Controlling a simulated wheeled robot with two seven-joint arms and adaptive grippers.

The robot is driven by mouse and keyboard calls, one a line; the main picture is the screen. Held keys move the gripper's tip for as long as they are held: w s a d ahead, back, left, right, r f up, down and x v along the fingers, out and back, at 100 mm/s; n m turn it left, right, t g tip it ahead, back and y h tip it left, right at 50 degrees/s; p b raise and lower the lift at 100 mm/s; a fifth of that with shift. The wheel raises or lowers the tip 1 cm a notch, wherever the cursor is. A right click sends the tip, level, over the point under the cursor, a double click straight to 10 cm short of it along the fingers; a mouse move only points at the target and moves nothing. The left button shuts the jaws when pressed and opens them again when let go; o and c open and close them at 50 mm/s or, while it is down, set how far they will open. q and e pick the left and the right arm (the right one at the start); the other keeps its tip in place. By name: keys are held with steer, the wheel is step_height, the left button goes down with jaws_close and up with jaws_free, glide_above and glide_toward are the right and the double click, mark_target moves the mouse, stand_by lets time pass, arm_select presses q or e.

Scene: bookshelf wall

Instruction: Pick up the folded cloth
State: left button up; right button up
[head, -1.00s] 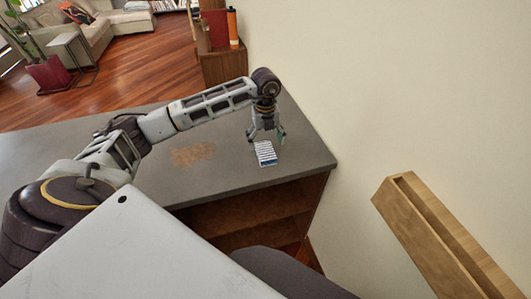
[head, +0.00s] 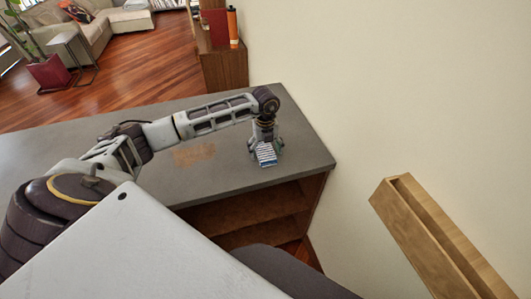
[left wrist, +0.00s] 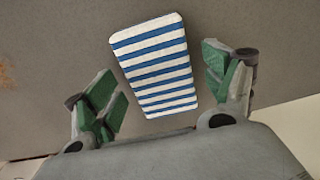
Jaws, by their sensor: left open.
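The folded cloth (head: 266,154) has blue and white stripes and lies on the grey counter top (head: 235,172) near its right end. In the left wrist view the cloth (left wrist: 155,65) sits a little tilted between and slightly beyond the two green-padded fingers. My left gripper (head: 265,146) is low over the counter at the cloth, with its fingers open on either side of it. In the left wrist view the left gripper (left wrist: 164,93) holds nothing, and gaps show between the fingers and the cloth. My right gripper is not in view.
A flat brown patch (head: 194,154) lies on the counter left of the cloth. The pale wall (head: 390,90) is close on the right, with a wooden ledge (head: 435,235) on it. Open shelves (head: 255,212) are under the counter. The counter's left part is clear.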

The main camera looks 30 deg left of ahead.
mark_target(266, 151)
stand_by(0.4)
arm_select(q)
steer(key=c, duration=1.1)
steer(key=shift+r, duration=0.1)
step_height(266, 151, up, 8)
steer(key=shift+b, duration=0.8)
steer(key=shift+r, duration=0.9)
